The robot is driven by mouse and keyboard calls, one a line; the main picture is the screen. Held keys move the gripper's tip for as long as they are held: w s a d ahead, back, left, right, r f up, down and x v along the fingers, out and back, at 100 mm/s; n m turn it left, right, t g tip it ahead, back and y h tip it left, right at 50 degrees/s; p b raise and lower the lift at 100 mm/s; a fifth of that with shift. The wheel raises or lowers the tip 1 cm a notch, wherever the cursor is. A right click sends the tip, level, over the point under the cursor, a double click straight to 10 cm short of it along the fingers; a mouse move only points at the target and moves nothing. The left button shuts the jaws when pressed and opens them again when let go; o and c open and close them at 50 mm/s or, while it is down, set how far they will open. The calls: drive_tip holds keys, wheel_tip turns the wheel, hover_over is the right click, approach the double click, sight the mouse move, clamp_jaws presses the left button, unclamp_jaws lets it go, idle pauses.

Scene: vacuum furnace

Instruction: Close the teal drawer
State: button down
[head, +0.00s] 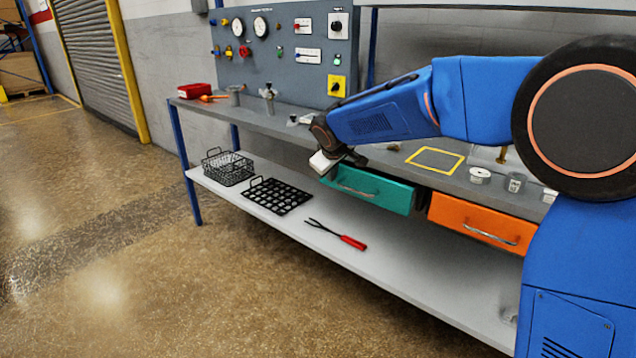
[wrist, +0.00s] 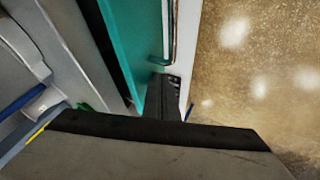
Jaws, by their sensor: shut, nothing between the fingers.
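The teal drawer (head: 372,192) hangs under the bench top, left of the orange drawer. It stands out from the bench, with a gap behind its front panel. In the wrist view, its teal front (wrist: 135,45) and metal handle (wrist: 168,35) fill the upper middle. My gripper (head: 350,162) is at the left end of the drawer front, near its top edge. In the wrist view, the dark fingers (wrist: 168,88) are together and empty, close to the front beside the handle's end. I cannot tell whether they touch it.
The orange drawer (head: 482,222) is to the right. The lower shelf (head: 400,268) holds a wire basket (head: 227,167), a black grid tray (head: 274,196) and red-handled tongs (head: 340,236). Small metal parts (head: 480,175) stand on the bench top. The floor in front is clear.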

drive_tip(key=shift+w+d, duration=0.45)
drive_tip(key=shift+w, duration=0.2)
drive_tip(key=shift+w+d, duration=0.45)
drive_tip(key=shift+w, duration=0.2)
drive_tip(key=shift+r, duration=0.1)
